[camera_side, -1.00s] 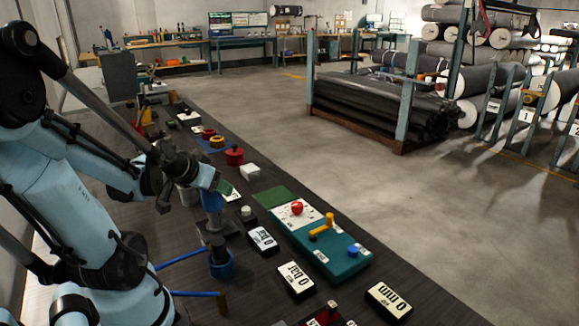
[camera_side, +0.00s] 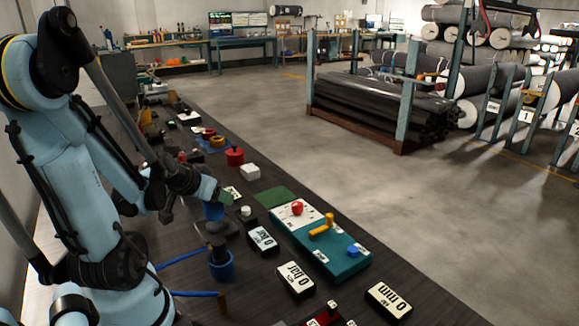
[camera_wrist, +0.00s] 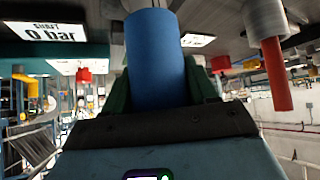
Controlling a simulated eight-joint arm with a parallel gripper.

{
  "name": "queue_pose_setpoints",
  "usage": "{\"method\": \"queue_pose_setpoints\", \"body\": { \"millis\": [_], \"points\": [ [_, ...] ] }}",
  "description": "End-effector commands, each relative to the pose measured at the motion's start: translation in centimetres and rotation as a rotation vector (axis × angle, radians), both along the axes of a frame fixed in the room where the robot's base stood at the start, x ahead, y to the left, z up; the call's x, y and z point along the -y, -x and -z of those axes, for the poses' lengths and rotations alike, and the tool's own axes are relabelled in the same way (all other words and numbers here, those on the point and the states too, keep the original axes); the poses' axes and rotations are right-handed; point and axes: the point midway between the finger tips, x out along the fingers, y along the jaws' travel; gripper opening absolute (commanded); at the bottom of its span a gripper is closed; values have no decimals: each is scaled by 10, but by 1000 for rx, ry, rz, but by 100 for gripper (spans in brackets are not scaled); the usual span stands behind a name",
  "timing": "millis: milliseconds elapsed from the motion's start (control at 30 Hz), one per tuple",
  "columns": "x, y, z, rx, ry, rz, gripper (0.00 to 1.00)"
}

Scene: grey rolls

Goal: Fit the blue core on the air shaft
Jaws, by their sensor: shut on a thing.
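My gripper (camera_side: 222,196) is shut on the blue core (camera_side: 213,212). A dark upright cylinder (camera_side: 217,243) with a blue cup-like base (camera_side: 222,266) is just nearer the camera. I cannot tell which dark part is the air shaft, or whether the core is around it.
A teal control panel (camera_side: 345,262) with a red knob (camera_side: 297,208) and yellow lever (camera_side: 322,226) lies to the right. Blue rods (camera_side: 182,258) lie left. A red container (camera_side: 235,156) stands farther back.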

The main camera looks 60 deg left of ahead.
Motion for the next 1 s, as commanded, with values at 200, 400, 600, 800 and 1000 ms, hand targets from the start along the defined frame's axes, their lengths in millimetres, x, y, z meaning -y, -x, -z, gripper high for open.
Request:
{"method": "queue_pose_setpoints", "body": {
  "millis": [200, 400, 600, 800, 1000],
  "points": [
    [0, 0, 6, 0, 0, 0, 26],
    [-1, 0, 12, 0, 0, 0, 26],
    [-1, -1, 17, -1, 1, 0, 26],
    [-1, 0, 22, -1, 1, 0, 26],
    [0, 0, 23, -1, 1, 0, 83]
  ]
}}
